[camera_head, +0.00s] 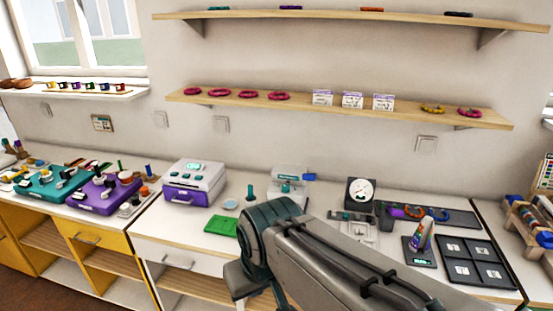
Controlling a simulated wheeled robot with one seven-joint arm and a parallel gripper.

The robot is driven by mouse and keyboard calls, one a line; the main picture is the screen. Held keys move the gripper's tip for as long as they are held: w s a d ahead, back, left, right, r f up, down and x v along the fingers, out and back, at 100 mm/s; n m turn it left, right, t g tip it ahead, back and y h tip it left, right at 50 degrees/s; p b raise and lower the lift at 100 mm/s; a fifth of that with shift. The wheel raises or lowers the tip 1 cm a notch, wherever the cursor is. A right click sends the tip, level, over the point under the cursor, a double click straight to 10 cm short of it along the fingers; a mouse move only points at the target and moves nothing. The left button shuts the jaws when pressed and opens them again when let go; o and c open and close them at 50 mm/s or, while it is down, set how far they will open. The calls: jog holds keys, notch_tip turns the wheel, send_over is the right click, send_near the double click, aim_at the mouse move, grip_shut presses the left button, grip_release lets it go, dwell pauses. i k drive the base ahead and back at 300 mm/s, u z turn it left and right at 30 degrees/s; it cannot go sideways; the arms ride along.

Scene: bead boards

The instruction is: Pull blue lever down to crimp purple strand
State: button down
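The blue lever (309,177) sticks out to the right from the upper part of a pale grey-white press (289,173) at the back of the worktop. The lever looks roughly level. The press's lower front is partly covered by my arm, which crosses the middle and lower right of the view. My gripper's fingers cannot be made out, so its distance to the lever does not show. I cannot make out a purple strand in the press.
A white-and-purple machine (194,182) and a green mat (221,226) stand left of the press. A dial gauge (361,193), a small display stand (420,246) and a dark compartment tray (474,262) stand to the right. Teal and purple boxes (103,194) sit far left. Wooden shelves hang above.

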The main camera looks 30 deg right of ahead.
aim_at(312, 177)
jog(key=z, duration=0.25)
jog(key=i, duration=1)
jog(key=z, duration=0.55)
